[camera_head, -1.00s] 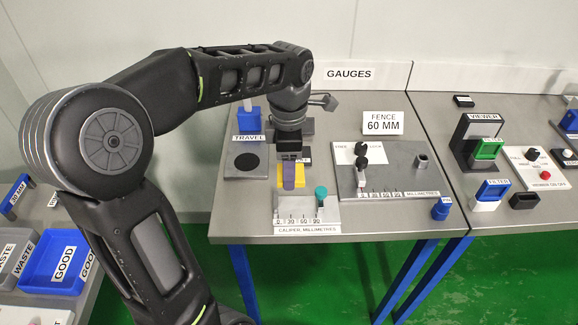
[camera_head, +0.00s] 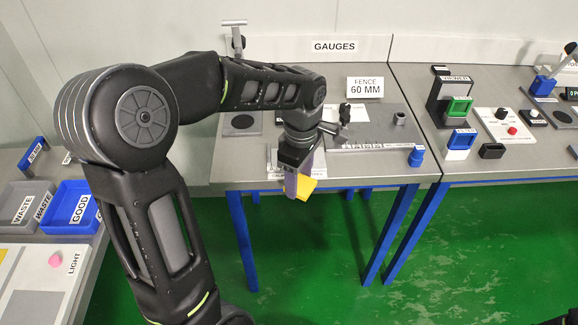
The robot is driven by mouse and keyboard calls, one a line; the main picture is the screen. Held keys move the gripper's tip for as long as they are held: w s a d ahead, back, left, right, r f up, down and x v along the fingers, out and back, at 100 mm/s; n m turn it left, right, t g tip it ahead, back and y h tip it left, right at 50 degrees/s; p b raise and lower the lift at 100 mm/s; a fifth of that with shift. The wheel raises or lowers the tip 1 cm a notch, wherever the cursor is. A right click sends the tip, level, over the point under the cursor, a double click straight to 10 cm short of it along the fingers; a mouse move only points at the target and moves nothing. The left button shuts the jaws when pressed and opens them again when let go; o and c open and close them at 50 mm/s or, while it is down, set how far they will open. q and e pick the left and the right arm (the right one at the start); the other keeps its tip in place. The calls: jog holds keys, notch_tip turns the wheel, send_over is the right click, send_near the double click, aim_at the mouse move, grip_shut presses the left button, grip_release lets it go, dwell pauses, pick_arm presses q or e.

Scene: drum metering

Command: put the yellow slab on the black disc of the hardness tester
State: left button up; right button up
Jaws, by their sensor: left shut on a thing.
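The yellow slab (camera_head: 306,187) is held in my left gripper (camera_head: 297,178), which is shut on it. The slab hangs tilted in front of the table's front edge, over the floor in this view, partly covered by the fingers. The black disc (camera_head: 242,121) lies bare on a grey base at the table's left end, up and to the left of the gripper. My arm hides much of what stands behind the disc; a grey T-shaped top (camera_head: 234,38) shows above the arm. My right gripper is not in view.
The caliper plate (camera_head: 277,155) is partly hidden behind my gripper. The grey fence plate (camera_head: 375,128) with its black-knobbed post stands to the right. The viewer (camera_head: 450,102) is on the right table. Blue good tray (camera_head: 70,207) at left.

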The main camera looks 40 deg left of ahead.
pick_arm(q)
jog(key=w+d+f+m, duration=0.2)
jog(key=d+f+m, duration=0.3)
jog(key=f+m, duration=0.3)
jog(key=w+d+f+m, duration=0.2)
jog(key=d+f+m, duration=0.3)
jog(key=f+m, duration=0.4)
jog(key=shift+w+f+m, duration=0.2)
jog(key=shift+f+m, duration=0.1)
jog(key=shift+m, duration=0.7)
